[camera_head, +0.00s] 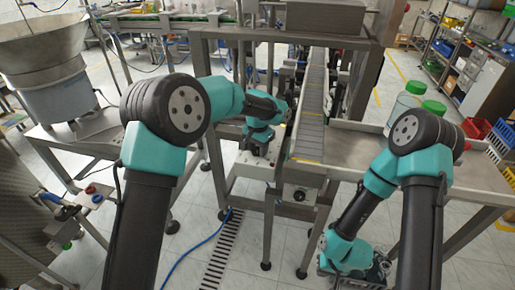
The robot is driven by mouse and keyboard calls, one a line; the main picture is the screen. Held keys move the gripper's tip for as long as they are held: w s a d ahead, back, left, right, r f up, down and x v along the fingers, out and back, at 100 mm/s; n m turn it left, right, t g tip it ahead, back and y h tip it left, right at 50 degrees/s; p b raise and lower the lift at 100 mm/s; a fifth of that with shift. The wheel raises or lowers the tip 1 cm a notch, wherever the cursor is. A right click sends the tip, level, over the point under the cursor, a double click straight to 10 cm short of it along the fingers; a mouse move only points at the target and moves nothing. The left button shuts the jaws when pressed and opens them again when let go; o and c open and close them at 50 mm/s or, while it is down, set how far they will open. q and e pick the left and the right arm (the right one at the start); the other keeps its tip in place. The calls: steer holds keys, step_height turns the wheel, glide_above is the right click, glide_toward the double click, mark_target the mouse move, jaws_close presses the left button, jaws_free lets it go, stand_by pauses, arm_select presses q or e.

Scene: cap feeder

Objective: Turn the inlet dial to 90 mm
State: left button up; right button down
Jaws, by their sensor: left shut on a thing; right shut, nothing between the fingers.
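My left gripper (257,149) points down at the white block beside the near end of the conveyor. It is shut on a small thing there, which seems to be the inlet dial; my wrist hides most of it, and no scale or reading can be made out. A black round knob (298,194) is on the front of the conveyor's near end, to the right of and below my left gripper, apart from it. My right gripper (376,268) is shut and empty, low at the lower right, away from the conveyor.
The conveyor belt (312,105) runs away between metal frames. A steel table (360,146) to its right carries green-lidded jars (410,98). A bowl feeder (50,55) stands at the left. Red and yellow crates (476,128) are at the right.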

mark_target(257, 149)
stand_by(0.3)
arm_select(q)
steer(key=o, duration=0.9)
steer(key=shift+r, duration=0.15)
step_height(257, 149, up, 17)
steer(key=shift+r, duration=0.1)
